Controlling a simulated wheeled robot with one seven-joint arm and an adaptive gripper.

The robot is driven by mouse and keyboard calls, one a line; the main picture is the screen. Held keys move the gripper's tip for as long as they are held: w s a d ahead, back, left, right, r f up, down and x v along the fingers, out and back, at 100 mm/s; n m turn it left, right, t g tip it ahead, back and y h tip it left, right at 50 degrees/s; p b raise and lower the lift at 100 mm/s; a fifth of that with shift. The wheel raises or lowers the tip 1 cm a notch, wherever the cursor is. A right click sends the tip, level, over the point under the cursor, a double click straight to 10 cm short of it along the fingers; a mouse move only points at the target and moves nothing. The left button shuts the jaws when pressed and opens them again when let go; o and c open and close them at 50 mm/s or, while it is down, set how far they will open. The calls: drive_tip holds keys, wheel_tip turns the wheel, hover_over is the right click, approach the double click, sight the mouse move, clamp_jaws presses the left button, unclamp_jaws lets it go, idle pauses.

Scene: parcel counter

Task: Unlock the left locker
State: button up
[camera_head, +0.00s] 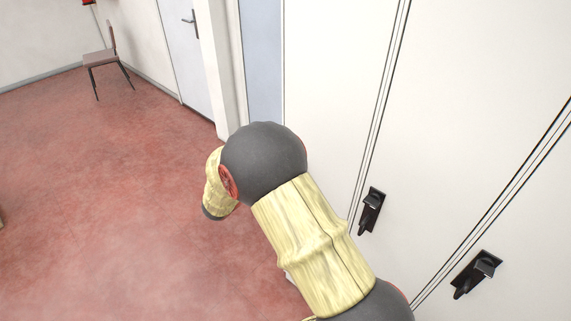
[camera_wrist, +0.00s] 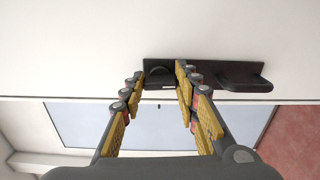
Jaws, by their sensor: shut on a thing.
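In the wrist view my gripper (camera_wrist: 161,76) has its yellow-padded fingers at a black lock plate (camera_wrist: 212,69) on a white door. The fingers straddle a dark rounded knob (camera_wrist: 160,71) at the plate's left end, and the gripper is shut on it. A black handle (camera_wrist: 245,84) sticks out at the plate's right end, apart from the fingers. In the head view the leftmost white locker door (camera_head: 328,90) stands behind my arm. My arm hides its lock and my gripper there. The door looks closed.
Two more black locker handles (camera_head: 371,210) and (camera_head: 476,273) sit on the doors to the right, close to my arm. A chair (camera_head: 105,60) stands far left. A grey-white room door (camera_head: 187,50) is at the back. The red floor (camera_head: 110,180) on the left is clear.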

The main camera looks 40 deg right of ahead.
drive_tip(key=shift+m+b, duration=0.4)
drive_tip(key=o, duration=1.2)
drive_tip(key=shift+c, duration=0.2)
drive_tip(key=a, duration=1.2)
drive_tip(key=shift+s, duration=0.45)
